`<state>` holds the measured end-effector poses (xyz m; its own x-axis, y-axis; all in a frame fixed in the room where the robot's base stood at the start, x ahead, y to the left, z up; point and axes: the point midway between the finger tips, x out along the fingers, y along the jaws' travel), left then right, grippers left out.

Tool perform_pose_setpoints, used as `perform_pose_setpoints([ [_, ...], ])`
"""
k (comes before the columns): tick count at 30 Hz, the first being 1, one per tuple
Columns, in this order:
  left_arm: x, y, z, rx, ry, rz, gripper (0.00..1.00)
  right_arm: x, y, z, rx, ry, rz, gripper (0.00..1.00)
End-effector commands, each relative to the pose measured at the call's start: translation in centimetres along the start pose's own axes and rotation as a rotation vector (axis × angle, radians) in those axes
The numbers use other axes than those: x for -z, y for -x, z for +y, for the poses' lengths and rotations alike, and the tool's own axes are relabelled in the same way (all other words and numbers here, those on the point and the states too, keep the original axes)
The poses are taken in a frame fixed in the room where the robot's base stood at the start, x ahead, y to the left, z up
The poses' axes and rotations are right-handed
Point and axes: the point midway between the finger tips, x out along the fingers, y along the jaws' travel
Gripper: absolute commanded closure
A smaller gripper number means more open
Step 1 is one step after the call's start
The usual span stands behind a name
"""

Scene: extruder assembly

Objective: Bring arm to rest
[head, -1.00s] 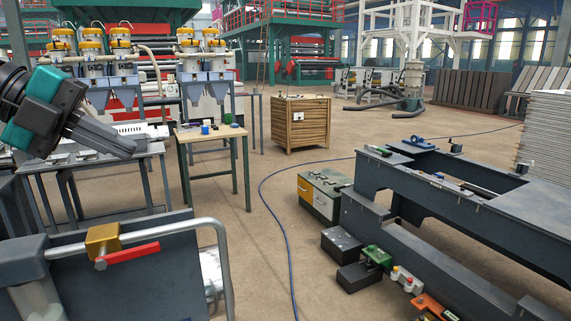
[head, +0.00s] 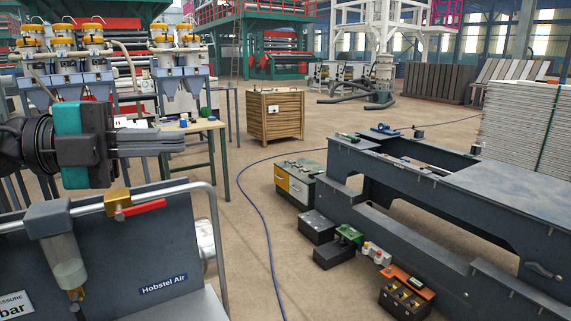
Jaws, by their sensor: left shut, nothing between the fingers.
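My left gripper (head: 186,141) comes in from the left edge of the head view, dark grey with a teal band. It points to the right, roughly level, and its fingers are shut with nothing between them. It hangs above the grey Hobstel Air panel (head: 170,245) and in front of a work table (head: 205,127), part of which it hides. It touches nothing that I can see. My right gripper is not in view.
A red-handled valve (head: 140,208) and a curved pipe (head: 208,205) stand below my left gripper. A large grey machine frame (head: 400,205) fills the right. A wooden crate (head: 275,115) stands farther back. Open floor with a blue hose (head: 241,195) lies between.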

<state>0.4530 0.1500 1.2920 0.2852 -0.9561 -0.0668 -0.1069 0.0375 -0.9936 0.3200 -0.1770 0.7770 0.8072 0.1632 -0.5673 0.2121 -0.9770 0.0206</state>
Motion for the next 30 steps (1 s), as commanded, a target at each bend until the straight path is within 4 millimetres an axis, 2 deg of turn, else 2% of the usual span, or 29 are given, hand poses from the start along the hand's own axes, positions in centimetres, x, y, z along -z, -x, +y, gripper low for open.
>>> perform_pose_setpoints([
  [1,0.5,-1.2,0.1,0.107,0.036,0.022,1.0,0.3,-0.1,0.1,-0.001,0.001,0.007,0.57],
  [3,0.5,-2.1,-0.2,0.266,0.089,0.017,1.0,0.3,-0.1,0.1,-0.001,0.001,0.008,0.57],
  [8,-1.1,-2.0,0.3,0.6,0.272,-0.099,1.0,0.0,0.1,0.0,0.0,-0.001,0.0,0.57],
  [11,-3.1,-1.0,2.1,0.762,0.419,-0.241,1.0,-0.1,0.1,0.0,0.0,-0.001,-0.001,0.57],
  [13,-4.6,0.1,4.4,0.847,0.533,-0.367,1.0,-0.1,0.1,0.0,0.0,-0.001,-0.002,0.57],
  [17,-6.7,2.2,10.8,0.928,0.768,-0.643,1.0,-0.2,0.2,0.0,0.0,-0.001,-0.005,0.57],
  [20,-7.0,3.8,17.2,0.914,0.962,-0.877,1.0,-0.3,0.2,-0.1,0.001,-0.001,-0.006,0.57],
  [21,-6.7,4.4,20.0,0.89,1.041,-0.971,1.0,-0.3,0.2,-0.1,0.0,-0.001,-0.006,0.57],
  [23,-5.7,5.2,24.3,0.83,1.163,-1.112,1.0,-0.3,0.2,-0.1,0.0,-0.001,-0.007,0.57],
  [24,-4.6,5.7,27.1,0.779,1.241,-1.199,1.0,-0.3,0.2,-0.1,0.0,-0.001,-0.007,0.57],
  [27,-1.3,6.7,32.9,0.63,1.408,-1.378,1.0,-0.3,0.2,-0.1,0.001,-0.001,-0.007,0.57],
  [30,2.0,7.3,36.9,0.486,1.532,-1.496,1.0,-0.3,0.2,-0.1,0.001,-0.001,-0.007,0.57],
])
